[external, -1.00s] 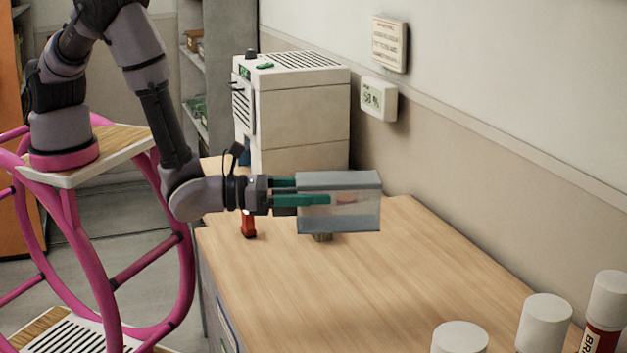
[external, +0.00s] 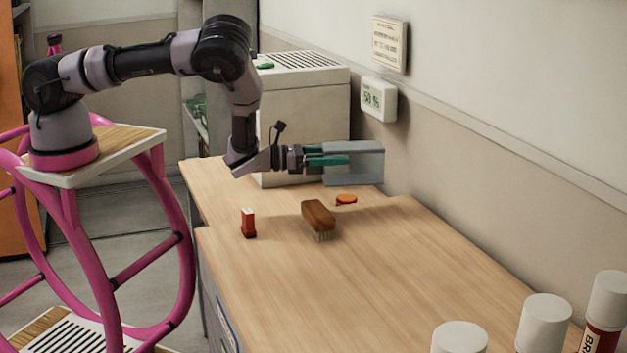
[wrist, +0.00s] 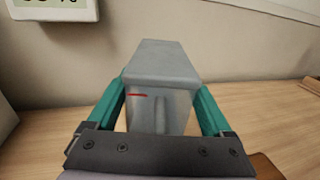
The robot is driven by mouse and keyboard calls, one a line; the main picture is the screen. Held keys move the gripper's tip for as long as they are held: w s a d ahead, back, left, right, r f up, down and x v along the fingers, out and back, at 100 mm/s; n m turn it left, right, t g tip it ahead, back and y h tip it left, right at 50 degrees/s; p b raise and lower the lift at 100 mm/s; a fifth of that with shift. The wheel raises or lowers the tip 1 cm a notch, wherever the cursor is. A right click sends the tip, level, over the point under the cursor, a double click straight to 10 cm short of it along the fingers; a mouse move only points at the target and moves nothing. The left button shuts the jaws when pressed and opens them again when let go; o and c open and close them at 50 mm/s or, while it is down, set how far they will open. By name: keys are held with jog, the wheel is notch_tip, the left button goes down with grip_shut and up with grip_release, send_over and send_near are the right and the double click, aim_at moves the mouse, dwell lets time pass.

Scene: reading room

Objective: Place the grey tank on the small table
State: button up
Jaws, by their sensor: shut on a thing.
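The grey tank (external: 368,149) is a box with a grey lid and see-through sides, held upright at the back of the wooden surface, right of the white machine. My gripper (external: 335,160) reaches it from the left and is shut on it. In the wrist view the tank (wrist: 157,65) sits between the two green fingers of my gripper (wrist: 160,92), with a red mark on its near side. I cannot tell whether its base touches the wood. The wooden top (external: 290,280) fills the middle; a narrower wooden part (external: 208,178) lies behind it. I cannot tell which is the small table.
A brown brush (external: 319,218), an orange disc (external: 346,199) and a small red item (external: 248,224) lie on the wood. The white machine (external: 305,110) stands behind. White-capped bottles (external: 545,320) stand at the front right. The middle of the wooden top is clear.

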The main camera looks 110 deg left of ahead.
jog(key=s+a+f+n+g+y, duration=0.1)
jog(key=s+a+f+n+y, duration=0.1)
jog(key=s+a, duration=0.6)
jog(key=s+a+f+n+g+y, duration=0.1)
jog(key=s+a+f+g+y, duration=0.1)
jog(key=s+a, duration=0.6)
jog(key=shift+w+a+f, duration=0.3)
jog(key=shift+a+f, duration=0.1)
jog(key=shift+f, duration=1.15)
jog(key=shift+w+a+f, duration=0.25)
jog(key=shift+a+f, duration=0.1)
jog(key=shift+f, duration=1.25)
jog(key=shift+w+a+f, duration=0.3)
jog(key=shift+a+f, duration=0.1)
jog(key=shift+f, duration=1.15)
jog(key=shift+f, duration=0.1)
jog(key=o, duration=1.2)
jog(key=shift+f, duration=0.1)
jog(key=shift+o, duration=0.3)
